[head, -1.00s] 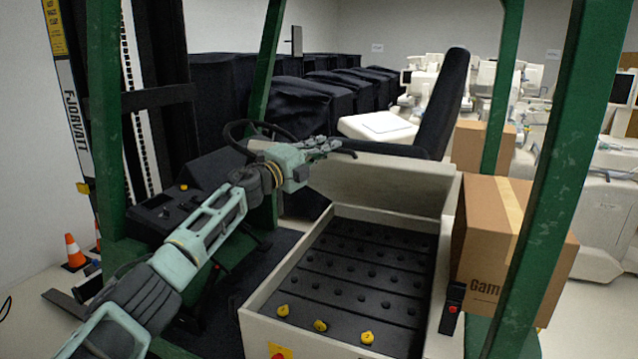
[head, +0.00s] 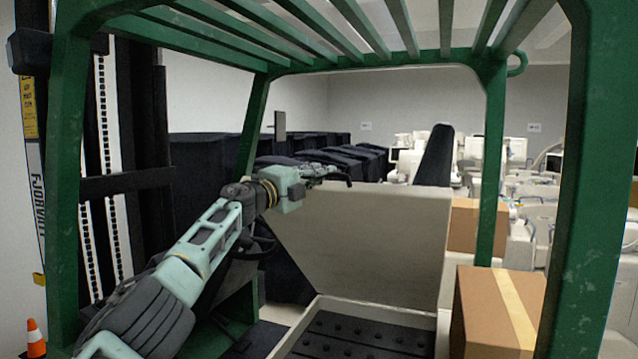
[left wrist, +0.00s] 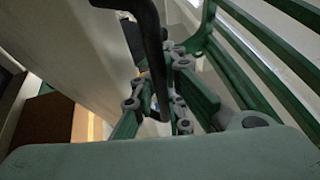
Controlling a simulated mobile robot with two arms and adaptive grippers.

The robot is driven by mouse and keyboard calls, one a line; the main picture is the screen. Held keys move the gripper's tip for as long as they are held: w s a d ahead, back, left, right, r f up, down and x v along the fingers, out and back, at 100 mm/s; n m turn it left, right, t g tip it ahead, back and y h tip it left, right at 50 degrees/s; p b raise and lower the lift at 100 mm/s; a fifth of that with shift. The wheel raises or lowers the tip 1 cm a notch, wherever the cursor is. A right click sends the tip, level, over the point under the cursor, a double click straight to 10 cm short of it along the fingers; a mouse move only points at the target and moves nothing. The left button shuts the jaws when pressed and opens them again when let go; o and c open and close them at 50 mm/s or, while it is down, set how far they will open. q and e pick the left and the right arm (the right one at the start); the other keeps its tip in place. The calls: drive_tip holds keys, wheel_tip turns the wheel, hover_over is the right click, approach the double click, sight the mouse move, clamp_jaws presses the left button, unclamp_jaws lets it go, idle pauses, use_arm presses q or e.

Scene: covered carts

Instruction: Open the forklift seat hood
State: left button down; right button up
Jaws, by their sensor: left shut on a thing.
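The forklift's cream seat hood (head: 385,240) stands tilted up in the head view, its inner face toward me, above the open compartment (head: 365,335). The black seat back (head: 436,156) shows behind its top edge. My left gripper (head: 332,174) reaches in from the left to the hood's upper left corner and is shut on a dark bar there. In the left wrist view the dark bar (left wrist: 152,45) runs between the fingers of my gripper (left wrist: 158,98), beside the pale hood panel (left wrist: 75,60). My right gripper is out of view.
Green posts (head: 494,165) and a slatted roof (head: 330,30) frame the cab. The steering wheel (head: 262,240) is partly behind my left arm. A cardboard box (head: 490,310) stands at the right. Dark covered carts (head: 345,160) fill the back.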

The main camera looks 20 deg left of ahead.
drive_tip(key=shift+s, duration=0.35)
use_arm(q)
drive_tip(key=c, duration=1.8)
unclamp_jaws()
drive_tip(key=shift+r, duration=0.1)
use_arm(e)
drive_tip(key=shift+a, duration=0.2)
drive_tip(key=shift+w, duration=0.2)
use_arm(q)
drive_tip(key=shift+s, duration=0.1)
drive_tip(key=shift+s+a, duration=0.2)
drive_tip(key=v, duration=1.1)
drive_tip(key=shift+s, duration=0.25)
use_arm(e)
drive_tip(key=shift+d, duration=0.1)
